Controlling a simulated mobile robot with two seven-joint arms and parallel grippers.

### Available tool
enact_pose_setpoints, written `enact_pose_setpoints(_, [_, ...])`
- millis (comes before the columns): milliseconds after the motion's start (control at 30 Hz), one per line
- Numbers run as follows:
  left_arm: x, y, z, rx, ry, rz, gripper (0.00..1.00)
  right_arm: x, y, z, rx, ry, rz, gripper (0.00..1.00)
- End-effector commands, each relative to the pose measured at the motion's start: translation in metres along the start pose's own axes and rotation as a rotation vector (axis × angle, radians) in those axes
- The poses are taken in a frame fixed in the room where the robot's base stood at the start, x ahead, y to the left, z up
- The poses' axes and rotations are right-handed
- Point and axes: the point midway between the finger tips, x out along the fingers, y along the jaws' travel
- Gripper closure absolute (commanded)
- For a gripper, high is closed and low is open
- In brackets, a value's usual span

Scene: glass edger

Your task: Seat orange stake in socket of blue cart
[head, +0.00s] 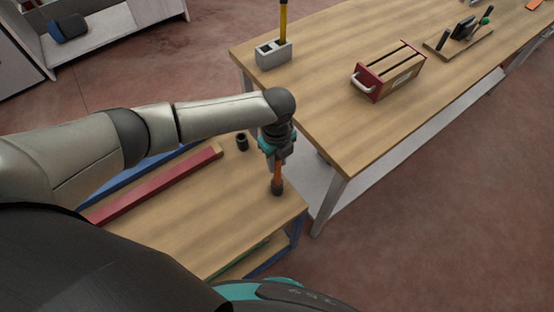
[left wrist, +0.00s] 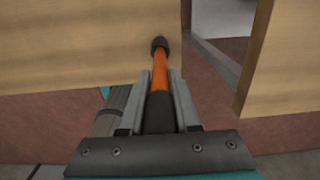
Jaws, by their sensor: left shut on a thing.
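The blue cart (head: 235,225) has a wooden top and blue frame, at lower left in the head view. My left gripper (head: 275,157) is above its right corner, pointing down, shut on the orange stake (head: 278,175). The stake also shows in the left wrist view (left wrist: 160,78), between the fingers (left wrist: 160,100). It stands about upright, and its lower end meets a dark cylindrical piece (head: 277,188) near the cart's edge. I cannot tell whether this is a socket or the stake's own dark tip. A dark hollow socket (head: 242,141) stands on the cart's far edge, empty. My right gripper is out of view.
A red bar (head: 160,183) lies along the cart's left side. Across a narrow gap, a wooden workbench (head: 350,140) holds a grey block (head: 273,56) with a yellow upright tool, a red-ended wooden crate (head: 388,72) and a tool board (head: 458,40).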

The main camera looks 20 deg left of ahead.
Motion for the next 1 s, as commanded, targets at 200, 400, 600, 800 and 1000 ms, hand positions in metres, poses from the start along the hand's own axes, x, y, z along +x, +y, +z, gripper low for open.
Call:
enact_pose_setpoints(200, [0.003,0.0,0.0,-0.001,0.0,0.0,0.68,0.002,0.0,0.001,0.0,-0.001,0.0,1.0])
enact_pose_setpoints(400, [0.002,0.0,0.0,-0.001,0.0,0.0,0.46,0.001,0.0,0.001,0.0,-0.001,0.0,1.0])
enact_pose_setpoints(600, [0.002,0.0,0.0,-0.001,0.0,0.0,0.4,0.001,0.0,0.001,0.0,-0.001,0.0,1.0])
enact_pose_setpoints(800, [-0.004,0.0,0.0,0.0,0.0,-0.001,0.4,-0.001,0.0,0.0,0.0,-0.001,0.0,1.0])
enact_pose_setpoints(1000, [-0.034,-0.001,0.001,0.0,-0.001,-0.004,0.4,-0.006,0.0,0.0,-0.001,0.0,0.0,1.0])
